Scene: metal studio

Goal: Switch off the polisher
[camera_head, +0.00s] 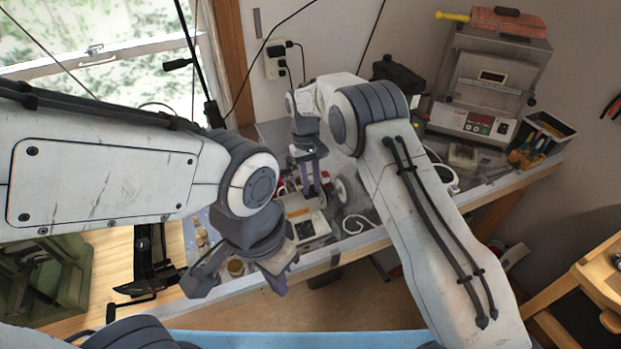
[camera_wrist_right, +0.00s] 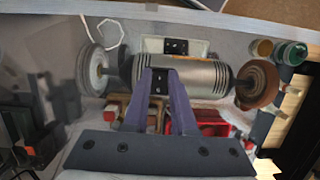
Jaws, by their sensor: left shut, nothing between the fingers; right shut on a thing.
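The polisher shows in the right wrist view as a silver ribbed motor (camera_wrist_right: 205,78), with a pale wheel at its left end and a brown conical buff at its right. In the head view, its wheel (camera_head: 341,190) and pale base (camera_head: 308,224) show on the bench, partly behind my right gripper (camera_head: 315,192). In the wrist view, my right gripper (camera_wrist_right: 159,76) is shut on a small dark piece in front of the motor; I cannot tell whether it is the switch. A black panel (camera_wrist_right: 176,47) sits behind the motor.
Small jars (camera_wrist_right: 291,53) stand right of the polisher. A red tray (camera_wrist_right: 210,122) lies beside it. A grey machine (camera_head: 487,85) and a tool box (camera_head: 545,132) stand at the bench's right. A green metal frame (camera_head: 50,280) is at the lower left.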

